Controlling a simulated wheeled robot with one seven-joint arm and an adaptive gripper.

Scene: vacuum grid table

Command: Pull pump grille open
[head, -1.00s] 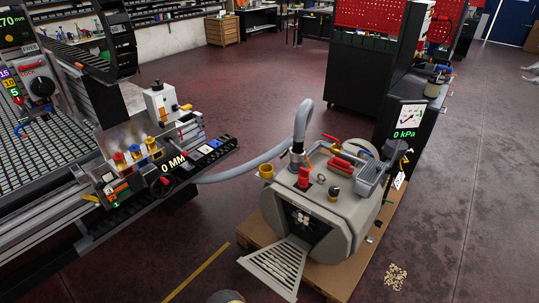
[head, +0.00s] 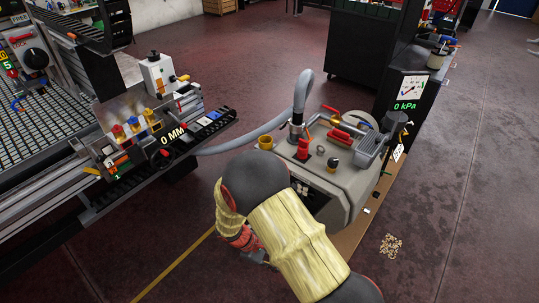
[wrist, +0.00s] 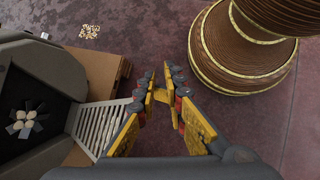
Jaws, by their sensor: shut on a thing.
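The grey pump (head: 345,185) stands on a brown board, with a dark front opening that shows a fan (wrist: 27,120) in the wrist view. Its slatted metal grille (wrist: 98,125) is swung out from the opening, standing at an angle to the pump front. My gripper (wrist: 162,92) is at the grille's outer edge, its yellow-padded fingers close together at the tips. It is shut on the grille's edge; the exact contact is partly hidden by the fingers. In the head view my gripper (head: 258,256) is low in front of the pump, and my arm hides the grille.
The brown board (head: 368,218) sticks out beyond the pump's right side. A grey hose (head: 235,146) runs from the pump top to the grid table (head: 55,100) at left. A gauge panel (head: 409,91) stands behind the pump. Floor to the front left is open.

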